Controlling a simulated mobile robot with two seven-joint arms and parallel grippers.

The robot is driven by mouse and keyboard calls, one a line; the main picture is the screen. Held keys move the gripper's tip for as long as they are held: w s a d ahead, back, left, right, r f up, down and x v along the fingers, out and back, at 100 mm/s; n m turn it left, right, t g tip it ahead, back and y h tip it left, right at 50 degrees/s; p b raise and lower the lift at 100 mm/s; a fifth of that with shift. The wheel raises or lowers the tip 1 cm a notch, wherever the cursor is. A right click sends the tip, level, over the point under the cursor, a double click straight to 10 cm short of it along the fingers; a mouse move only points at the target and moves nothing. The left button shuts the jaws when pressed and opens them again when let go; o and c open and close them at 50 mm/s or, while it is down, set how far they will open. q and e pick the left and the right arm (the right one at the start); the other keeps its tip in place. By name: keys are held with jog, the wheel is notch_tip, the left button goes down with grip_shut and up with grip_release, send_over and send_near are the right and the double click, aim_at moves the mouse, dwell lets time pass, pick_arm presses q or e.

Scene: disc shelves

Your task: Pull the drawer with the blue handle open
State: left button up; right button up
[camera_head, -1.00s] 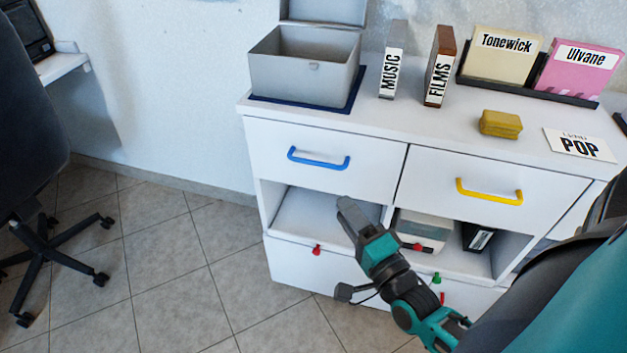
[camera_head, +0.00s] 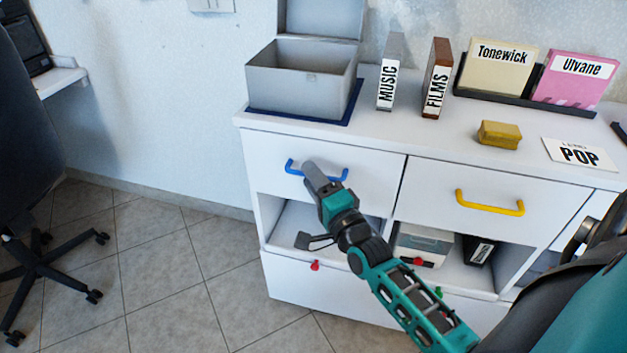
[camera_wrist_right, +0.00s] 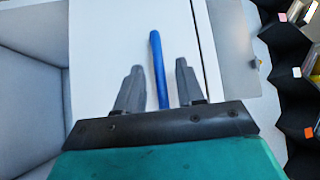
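The drawer with the blue handle (camera_head: 268,160) is the upper left drawer of the white cabinet and looks shut. Its blue handle (camera_head: 292,167) is partly hidden behind my right gripper (camera_head: 310,168) in the head view. In the right wrist view my right gripper (camera_wrist_right: 157,82) is open, its two grey fingers apart. The blue handle (camera_wrist_right: 157,60) runs between the fingers there, with gaps on both sides. I cannot tell whether the fingers touch the drawer front. My left gripper is not in view.
A yellow-handled drawer (camera_head: 430,190) is to the right. A grey open box (camera_head: 300,85) stands on the cabinet top, with the MUSIC box (camera_head: 392,60) and FILMS box (camera_head: 440,65) beside it. Open tiled floor (camera_head: 170,270) lies to the left.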

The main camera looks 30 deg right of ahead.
grip_shut()
dwell(0.3)
dwell(0.3)
